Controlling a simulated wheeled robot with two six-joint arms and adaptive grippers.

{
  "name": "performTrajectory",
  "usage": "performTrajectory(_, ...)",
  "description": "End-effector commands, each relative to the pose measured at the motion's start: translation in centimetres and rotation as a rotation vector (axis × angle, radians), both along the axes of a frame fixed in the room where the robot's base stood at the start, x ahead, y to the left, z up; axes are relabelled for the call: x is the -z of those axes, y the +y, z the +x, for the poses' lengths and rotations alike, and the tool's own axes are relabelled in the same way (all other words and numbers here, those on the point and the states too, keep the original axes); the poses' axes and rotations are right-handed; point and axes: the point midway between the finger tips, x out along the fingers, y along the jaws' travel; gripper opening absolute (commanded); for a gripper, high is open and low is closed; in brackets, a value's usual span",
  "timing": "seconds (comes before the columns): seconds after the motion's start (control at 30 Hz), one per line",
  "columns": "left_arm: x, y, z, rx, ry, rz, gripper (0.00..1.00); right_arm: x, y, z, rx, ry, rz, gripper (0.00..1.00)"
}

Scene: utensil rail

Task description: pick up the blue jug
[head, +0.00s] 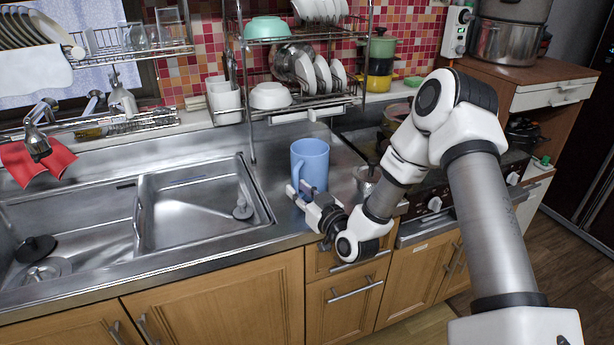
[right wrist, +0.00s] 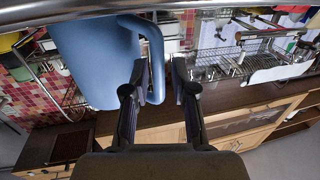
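The blue jug (head: 312,160) stands upright on the steel counter, right of the sink, with its handle on the left side. It fills the upper left of the right wrist view (right wrist: 95,60), where its handle (right wrist: 156,60) shows on the jug's right. My right gripper (head: 299,189) is low beside the jug at the handle side. In the right wrist view its two fingers (right wrist: 160,72) are apart, with the handle's outer bar appearing between them. I cannot tell whether either finger touches the handle. My left gripper is in neither view.
The sink (head: 190,205) opens to the left of the jug. A metal cup (head: 364,180) stands close on the right, partly behind my arm. A dish rack (head: 300,100) stands behind, and a stove (head: 435,180) is at the right.

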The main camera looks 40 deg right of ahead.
Motion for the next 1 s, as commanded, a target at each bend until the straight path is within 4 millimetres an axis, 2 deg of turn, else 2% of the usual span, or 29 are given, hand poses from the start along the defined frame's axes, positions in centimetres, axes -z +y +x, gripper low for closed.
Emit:
performTrajectory(0.03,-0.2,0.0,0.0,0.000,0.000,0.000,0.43,-0.1,0.0,0.9,-0.002,-0.001,-0.005,0.26)
performTrajectory(0.13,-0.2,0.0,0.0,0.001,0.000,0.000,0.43,0.0,-0.1,1.9,0.000,0.000,-0.002,0.26)
performTrajectory(0.33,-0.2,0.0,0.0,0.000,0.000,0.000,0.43,0.0,-0.1,2.1,0.000,0.000,0.000,0.26)
performTrajectory(0.4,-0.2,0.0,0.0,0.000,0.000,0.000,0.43,0.0,-0.1,2.1,0.000,0.000,0.000,0.01)
performTrajectory(0.43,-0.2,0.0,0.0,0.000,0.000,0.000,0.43,0.0,-0.1,2.1,0.000,0.000,0.000,0.00)
performTrajectory(0.83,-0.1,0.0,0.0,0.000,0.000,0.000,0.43,-0.2,-0.1,2.0,0.000,-0.001,0.000,0.00)
performTrajectory(1.0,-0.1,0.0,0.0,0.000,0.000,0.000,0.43,-1.4,-0.1,2.0,0.000,-0.003,0.001,0.00)
